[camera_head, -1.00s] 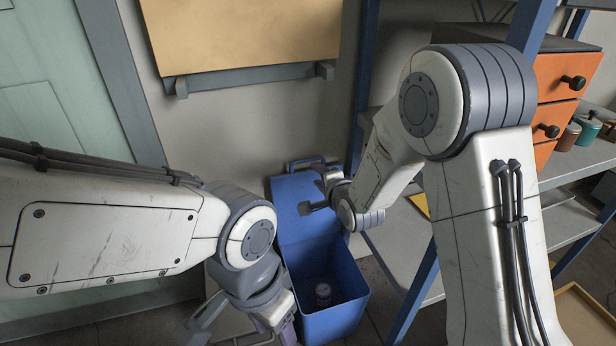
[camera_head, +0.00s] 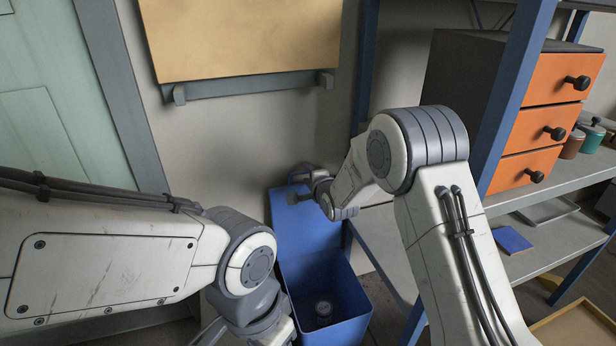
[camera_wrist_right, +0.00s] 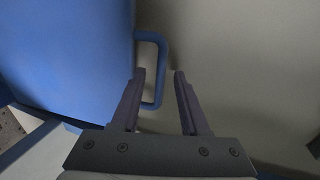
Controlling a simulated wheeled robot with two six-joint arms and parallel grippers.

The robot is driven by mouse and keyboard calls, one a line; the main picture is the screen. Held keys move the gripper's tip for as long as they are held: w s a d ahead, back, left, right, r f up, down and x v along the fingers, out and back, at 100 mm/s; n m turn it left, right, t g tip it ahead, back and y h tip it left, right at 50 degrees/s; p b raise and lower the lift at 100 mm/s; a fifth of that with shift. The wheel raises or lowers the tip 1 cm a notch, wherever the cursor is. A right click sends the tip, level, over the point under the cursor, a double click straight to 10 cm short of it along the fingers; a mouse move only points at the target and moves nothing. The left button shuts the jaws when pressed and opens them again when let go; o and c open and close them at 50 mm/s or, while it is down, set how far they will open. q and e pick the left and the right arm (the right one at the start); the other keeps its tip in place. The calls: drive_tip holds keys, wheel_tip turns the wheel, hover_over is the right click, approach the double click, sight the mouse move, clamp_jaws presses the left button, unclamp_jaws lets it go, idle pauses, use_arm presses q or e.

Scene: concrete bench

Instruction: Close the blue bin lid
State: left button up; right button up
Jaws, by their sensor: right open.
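The blue bin (camera_head: 345,285) stands on the floor by the wall, open at the top. Its blue lid (camera_head: 300,228) is raised upright at the back, with a loop handle on its upper edge. In the right wrist view the lid (camera_wrist_right: 70,50) fills the left side and its handle (camera_wrist_right: 162,60) sticks out from the edge. My right gripper (camera_head: 296,187) is open at the lid's top; in the wrist view the handle's bar appears between its fingertips (camera_wrist_right: 159,72), contact unclear. My left gripper (camera_head: 212,334) is partly cut off at the bottom, left of the bin.
A round can (camera_head: 323,310) lies inside the bin. A shelf with a blue frame (camera_head: 520,90) and an orange drawer unit (camera_head: 545,125) stands close on the right. A board (camera_head: 240,38) hangs on the wall above. A green door (camera_head: 60,120) is at left.

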clamp_jaws()
idle(1.4)
